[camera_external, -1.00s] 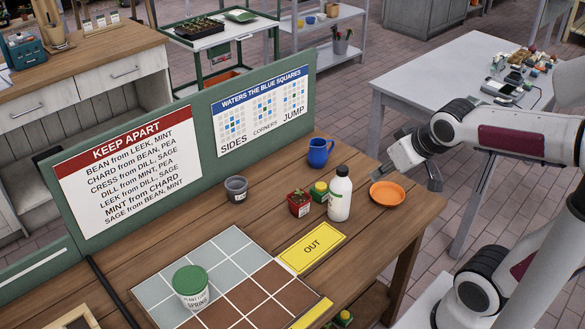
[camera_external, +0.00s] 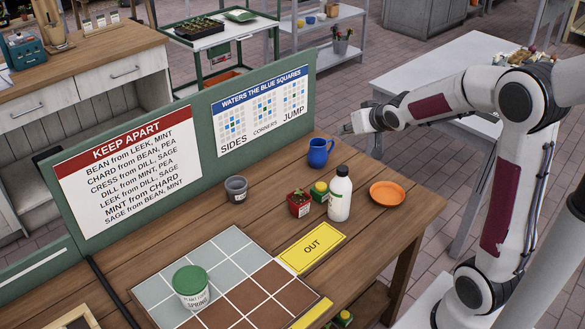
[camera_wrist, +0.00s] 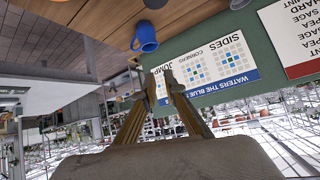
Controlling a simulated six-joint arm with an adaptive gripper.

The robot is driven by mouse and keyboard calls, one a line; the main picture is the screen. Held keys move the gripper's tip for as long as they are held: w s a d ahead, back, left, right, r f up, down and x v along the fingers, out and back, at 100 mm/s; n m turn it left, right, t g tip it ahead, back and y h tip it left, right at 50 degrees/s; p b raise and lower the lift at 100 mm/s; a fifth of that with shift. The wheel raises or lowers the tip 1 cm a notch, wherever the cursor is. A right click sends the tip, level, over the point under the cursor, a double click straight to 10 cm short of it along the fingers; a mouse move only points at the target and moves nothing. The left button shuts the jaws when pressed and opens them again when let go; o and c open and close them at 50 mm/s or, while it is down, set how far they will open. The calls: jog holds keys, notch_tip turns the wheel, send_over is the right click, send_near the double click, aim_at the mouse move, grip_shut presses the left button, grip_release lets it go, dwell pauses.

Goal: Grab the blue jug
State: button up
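The blue jug (camera_external: 320,153) stands upright on the wooden bench near its back edge, below the blue-headed sign, with its handle to the right. In the wrist view the blue jug (camera_wrist: 146,38) is at the upper middle, upside down in the picture. My gripper (camera_external: 352,124) is in the air above and to the right of the jug, apart from it. In the wrist view my gripper (camera_wrist: 160,77) shows two fingers with a gap between them and nothing held. The fingertips point toward the signboard side, below the jug in the picture.
A white bottle (camera_external: 340,194), a red pot with a seedling (camera_external: 299,204), a small yellow-green pot (camera_external: 319,191) and an orange plate (camera_external: 387,194) stand near the jug. A grey cup (camera_external: 236,188) is left. The green signboard (camera_external: 208,125) rises behind.

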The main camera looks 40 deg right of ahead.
jog(key=w+d+f+m+t, duration=0.3)
jog(key=w+d+f, duration=0.95)
jog(key=f, duration=0.25)
jog(key=t+y, duration=0.1)
send_near(331, 149)
jog(key=shift+w+d+m, duration=0.1)
jog(key=shift+w+m, duration=0.05)
jog(key=shift+w, duration=0.4)
jog(key=shift+w+d+m, duration=0.15)
jog(key=shift+w, duration=0.45)
jog(key=shift+s+d+f+t+y, duration=0.1)
jog(key=shift+f+t+y, duration=0.05)
jog(key=shift+f, duration=0.25)
jog(key=shift+d+f+t+y, duration=0.1)
jog(key=shift+f+t+y, duration=0.05)
jog(key=shift+f, duration=0.2)
jog(key=shift+x, duration=1.3)
jog(key=shift+f, duration=0.1)
jog(key=shift+x, duration=2.6)
jog(key=shift+r, duration=0.2)
